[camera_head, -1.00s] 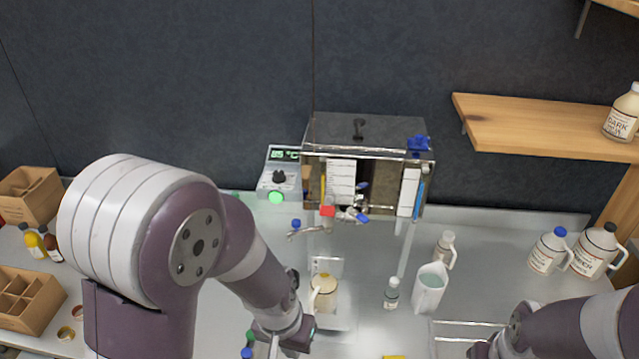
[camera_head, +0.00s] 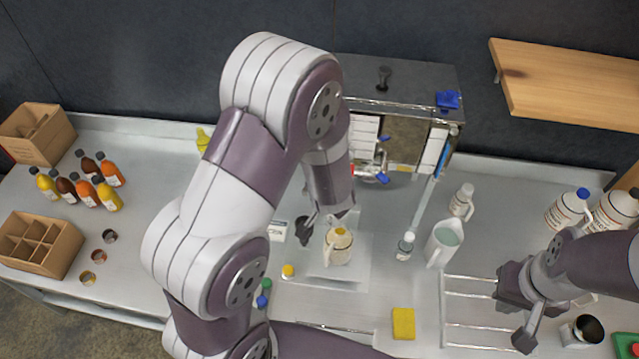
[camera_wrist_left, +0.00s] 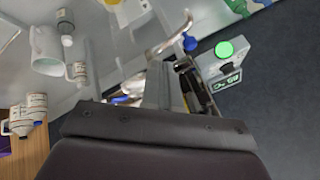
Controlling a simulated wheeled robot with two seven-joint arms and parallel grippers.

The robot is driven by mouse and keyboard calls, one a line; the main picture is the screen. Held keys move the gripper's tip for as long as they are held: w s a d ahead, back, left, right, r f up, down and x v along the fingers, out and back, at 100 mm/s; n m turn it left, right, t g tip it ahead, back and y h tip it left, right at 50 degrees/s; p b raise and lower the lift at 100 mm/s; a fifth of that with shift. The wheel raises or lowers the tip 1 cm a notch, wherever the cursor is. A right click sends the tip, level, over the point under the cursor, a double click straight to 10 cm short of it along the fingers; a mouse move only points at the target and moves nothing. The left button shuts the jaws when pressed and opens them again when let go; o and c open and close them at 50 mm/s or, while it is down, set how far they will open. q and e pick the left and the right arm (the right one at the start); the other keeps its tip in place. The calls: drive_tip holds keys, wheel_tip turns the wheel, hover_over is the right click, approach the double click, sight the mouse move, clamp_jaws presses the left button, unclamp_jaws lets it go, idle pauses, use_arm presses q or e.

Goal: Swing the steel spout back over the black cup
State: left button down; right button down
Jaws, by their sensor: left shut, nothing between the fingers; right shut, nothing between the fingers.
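The steel spout (camera_wrist_left: 171,38) shows in the left wrist view as a curved metal tube just beyond the fingertips of my left gripper (camera_wrist_left: 165,68); I cannot tell whether they touch. In the head view my left arm hides the spout. My left gripper (camera_head: 332,212) is shut and empty there, above the counter between the evaporator and a jug. A small dark shape that looks like the black cup (camera_head: 303,230) stands left of the jug, partly beside my gripper. My right gripper (camera_head: 525,338) is shut and empty at the lower right, near a wire rack.
The controller (camera_wrist_left: 225,68) with a green light is near my left gripper. A yellow sponge (camera_head: 403,323) lies in front.

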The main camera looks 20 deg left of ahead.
use_arm(q)
drive_tip(key=w+a+f, duration=0.5)
drive_tip(key=w+f, duration=0.1)
drive_tip(key=shift+p, duration=0.35)
